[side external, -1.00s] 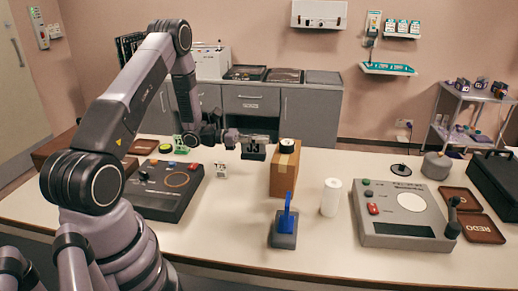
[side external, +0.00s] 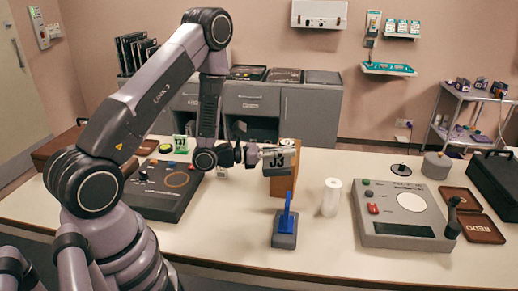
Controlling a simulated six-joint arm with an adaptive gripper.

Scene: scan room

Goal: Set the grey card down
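My gripper points to the right and looks shut on the card, though the fingertips are small in this view. The card is raised above the white table.
The blue upright (side external: 287,215) on its grey base stands below the card. The cardboard box (side external: 301,160) is partly hidden behind it. A white cylinder (side external: 331,197) and grey control panel (side external: 405,215) stand right; a dark control panel (side external: 160,190) stands left. Bare tabletop lies in front.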

